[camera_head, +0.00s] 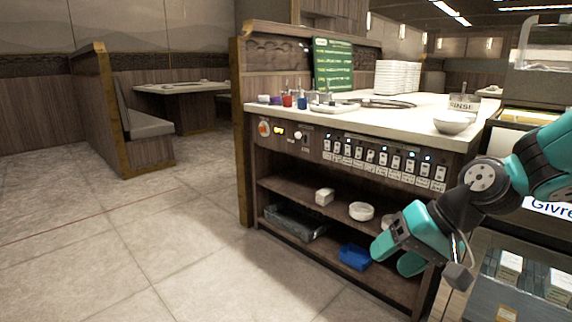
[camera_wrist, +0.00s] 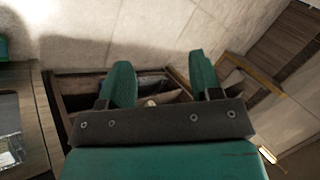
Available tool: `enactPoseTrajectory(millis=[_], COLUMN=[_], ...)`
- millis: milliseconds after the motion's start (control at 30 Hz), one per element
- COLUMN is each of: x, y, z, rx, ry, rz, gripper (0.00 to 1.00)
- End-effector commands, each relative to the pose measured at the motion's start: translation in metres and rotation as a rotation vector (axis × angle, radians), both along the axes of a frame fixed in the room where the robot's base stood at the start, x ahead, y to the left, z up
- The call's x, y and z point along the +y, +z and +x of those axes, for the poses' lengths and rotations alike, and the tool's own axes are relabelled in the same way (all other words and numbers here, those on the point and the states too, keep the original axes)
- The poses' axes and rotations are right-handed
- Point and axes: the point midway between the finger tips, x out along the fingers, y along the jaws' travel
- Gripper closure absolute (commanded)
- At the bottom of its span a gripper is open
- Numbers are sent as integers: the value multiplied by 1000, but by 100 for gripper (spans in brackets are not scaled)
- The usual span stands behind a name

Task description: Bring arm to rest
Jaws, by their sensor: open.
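My arm reaches in from the right edge of the head view, with teal and black links. My gripper (camera_head: 393,258) hangs at its end in front of the counter's open lower shelves, pointing down and left. The gripper is open and seems empty. In the wrist view its two teal fingers (camera_wrist: 162,80) stand apart with a gap between them. A wooden shelf edge and the floor show beyond the fingers.
The counter (camera_head: 400,112) holds stacked white plates (camera_head: 397,77), a white bowl (camera_head: 453,122) and small sauce containers (camera_head: 288,101). Its shelves hold a white bowl (camera_head: 361,211) and a blue tray (camera_head: 355,256). A display case stands at right. The tiled floor (camera_head: 150,240) at left is clear.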

Motion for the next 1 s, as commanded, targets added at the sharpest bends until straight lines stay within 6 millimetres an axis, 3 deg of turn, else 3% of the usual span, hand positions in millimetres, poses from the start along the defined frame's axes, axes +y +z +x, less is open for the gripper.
enactPoseTrajectory(millis=[33,167,300,467,767,1000], x=[17,37,44,43,42,43], y=[14,31,42,48,122,205], z=[-27,-84,-134,-182,-183,-183], rx=[-23,-53,-84,-115,-110,-110], ry=[101,300,463,617,624,623], rz=[-49,-148,-229,-302,-306,-306], gripper=[42,42,42,42,42,42])
